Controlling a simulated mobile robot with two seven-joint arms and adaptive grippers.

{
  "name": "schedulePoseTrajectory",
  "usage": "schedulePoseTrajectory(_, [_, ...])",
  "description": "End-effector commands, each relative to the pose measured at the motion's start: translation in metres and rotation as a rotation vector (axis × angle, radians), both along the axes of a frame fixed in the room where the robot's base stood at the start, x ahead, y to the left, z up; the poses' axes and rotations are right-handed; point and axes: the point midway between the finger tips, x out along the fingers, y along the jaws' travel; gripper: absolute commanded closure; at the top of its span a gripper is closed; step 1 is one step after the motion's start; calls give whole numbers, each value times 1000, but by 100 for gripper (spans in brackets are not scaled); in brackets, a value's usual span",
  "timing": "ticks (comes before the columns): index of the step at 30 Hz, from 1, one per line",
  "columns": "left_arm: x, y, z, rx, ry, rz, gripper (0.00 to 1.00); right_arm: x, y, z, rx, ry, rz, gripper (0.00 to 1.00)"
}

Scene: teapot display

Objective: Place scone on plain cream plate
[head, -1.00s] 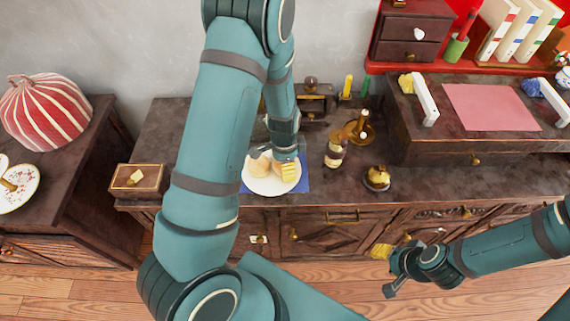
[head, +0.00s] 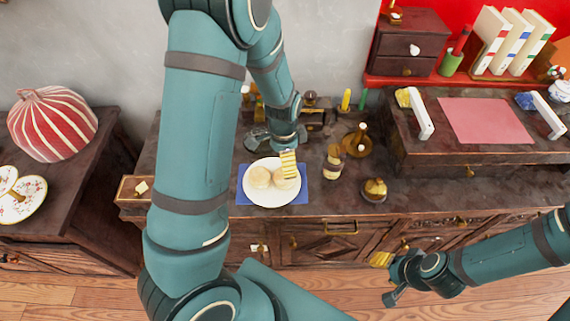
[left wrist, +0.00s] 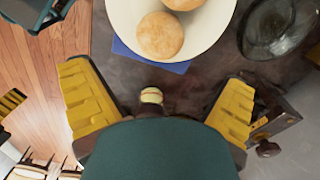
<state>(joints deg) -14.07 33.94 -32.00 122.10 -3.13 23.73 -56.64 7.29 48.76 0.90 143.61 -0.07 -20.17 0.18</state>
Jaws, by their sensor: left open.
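Two round, pale golden scones, a left one (head: 260,177) and a right one (head: 285,180), lie side by side on the plain cream plate (head: 268,201). The plate rests on a blue mat (head: 301,196). The left wrist view shows one scone (left wrist: 160,36) whole and the other (left wrist: 184,3) cut off at the top edge, both on the plate (left wrist: 222,14). My left gripper (left wrist: 160,103) is open and empty beside the plate; its yellow pads are wide apart. In the head view, one yellow pad overlaps the right scone's edge. My right gripper (head: 388,278) is open and empty before the cabinet.
A jar (head: 333,165), a small gold-topped pot (head: 375,190) and a candlestick (head: 358,141) stand right of the plate. A small wooden box (head: 140,189) is at the left. A dark glass dish (left wrist: 281,25) lies close to my left gripper. The raised shelf with a pink mat (head: 487,121) is farther right.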

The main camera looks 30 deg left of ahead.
Motion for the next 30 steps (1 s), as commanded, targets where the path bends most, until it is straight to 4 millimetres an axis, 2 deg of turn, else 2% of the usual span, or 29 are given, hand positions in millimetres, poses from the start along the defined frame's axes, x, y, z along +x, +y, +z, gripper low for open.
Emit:
schedulePoseTrajectory(1, [0, 0, 10, -1, -2, -2, 0, -1, 0, 4, 0, 1, 0, 53])
schedulePoseTrajectory(3, [0, 0, 16, -1, -2, -1, 0, -1, 0, 6, 0, 3, 1, 53])
schedulePoseTrajectory(7, [-1, -2, 20, -4, 1, 9, 0, -2, 0, 7, 0, 4, 1, 53])
schedulePoseTrajectory(11, [-15, -25, -9, -40, -1, 123, 0, -2, 0, 7, 1, 4, 0, 53])
schedulePoseTrajectory(15, [-46, -73, -58, -133, -2, 378, 0, -2, 0, 7, 1, 4, 0, 53])
schedulePoseTrajectory(18, [-69, -106, -79, -209, 7, 566, 0, -2, 0, 7, 1, 4, 0, 53])
schedulePoseTrajectory(24, [-104, -155, -94, -334, 45, 866, 0, -2, 0, 7, 0, 4, 1, 53])
schedulePoseTrajectory(30, [-111, -166, -94, -370, 54, 953, 0, -2, 0, 7, 0, 4, 1, 53])
